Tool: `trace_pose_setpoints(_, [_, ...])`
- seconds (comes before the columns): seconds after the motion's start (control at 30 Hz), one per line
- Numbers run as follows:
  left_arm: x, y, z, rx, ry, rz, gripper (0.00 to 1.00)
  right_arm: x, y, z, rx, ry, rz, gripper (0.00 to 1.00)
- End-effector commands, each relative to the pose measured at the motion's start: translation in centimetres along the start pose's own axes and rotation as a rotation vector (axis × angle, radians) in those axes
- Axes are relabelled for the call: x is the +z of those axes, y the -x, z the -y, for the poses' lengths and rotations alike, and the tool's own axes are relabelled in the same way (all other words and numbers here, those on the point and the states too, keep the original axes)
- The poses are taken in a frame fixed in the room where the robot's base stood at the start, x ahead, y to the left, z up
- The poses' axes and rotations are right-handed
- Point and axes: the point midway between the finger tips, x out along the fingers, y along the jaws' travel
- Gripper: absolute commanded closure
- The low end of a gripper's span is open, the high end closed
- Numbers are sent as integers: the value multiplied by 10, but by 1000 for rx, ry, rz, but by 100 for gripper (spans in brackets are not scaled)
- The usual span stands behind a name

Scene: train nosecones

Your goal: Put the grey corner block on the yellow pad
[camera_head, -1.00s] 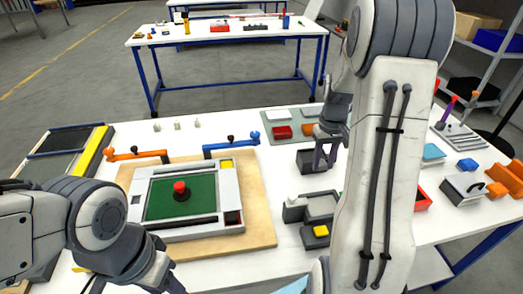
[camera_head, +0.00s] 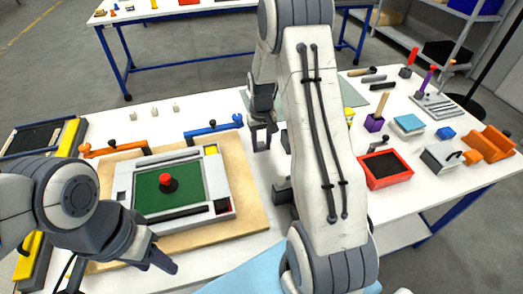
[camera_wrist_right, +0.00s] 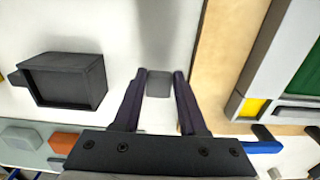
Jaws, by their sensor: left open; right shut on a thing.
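My right gripper (camera_head: 262,140) is shut on a small grey block (camera_wrist_right: 159,84), which sits between its two fingertips in the right wrist view. It is over white tabletop, right of the wooden board. The yellow pad (camera_head: 211,150) is a small square at the far right corner of a light grey frame (camera_head: 127,178) with a green middle; it also shows in the right wrist view (camera_wrist_right: 253,106), right of the gripper. The held block cannot be made out clearly in the head view. My left gripper (camera_head: 163,262) is open and empty-looking near the board's front edge.
A red knob (camera_head: 167,182) stands on the green panel. Orange (camera_head: 113,148) and blue (camera_head: 213,130) clamps stand behind the frame. A dark open box (camera_wrist_right: 70,80) is left of the gripper in the wrist view. A red bin (camera_head: 388,170) stands at right.

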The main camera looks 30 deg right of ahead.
Motion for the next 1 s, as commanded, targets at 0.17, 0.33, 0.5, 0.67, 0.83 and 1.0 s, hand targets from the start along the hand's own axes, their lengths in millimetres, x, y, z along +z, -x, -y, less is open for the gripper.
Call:
trace_pose_setpoints(0.17, [0,8,-1,0,0,0,50,1,-25,1,0,1,6,100])
trace_pose_setpoints(0.33, [-1,10,-1,0,0,0,50,0,-39,1,0,1,2,100])
trace_pose_setpoints(0.5, [0,9,-1,0,0,0,50,0,-39,1,0,1,0,100])
trace_pose_setpoints(0.67, [0,6,0,0,0,0,50,0,-43,1,0,2,1,100])
trace_pose_setpoints(0.83, [0,7,0,0,0,0,50,0,-42,1,0,2,1,29])
trace_pose_setpoints(1.0, [0,7,0,0,0,0,50,0,-42,1,0,2,1,29])
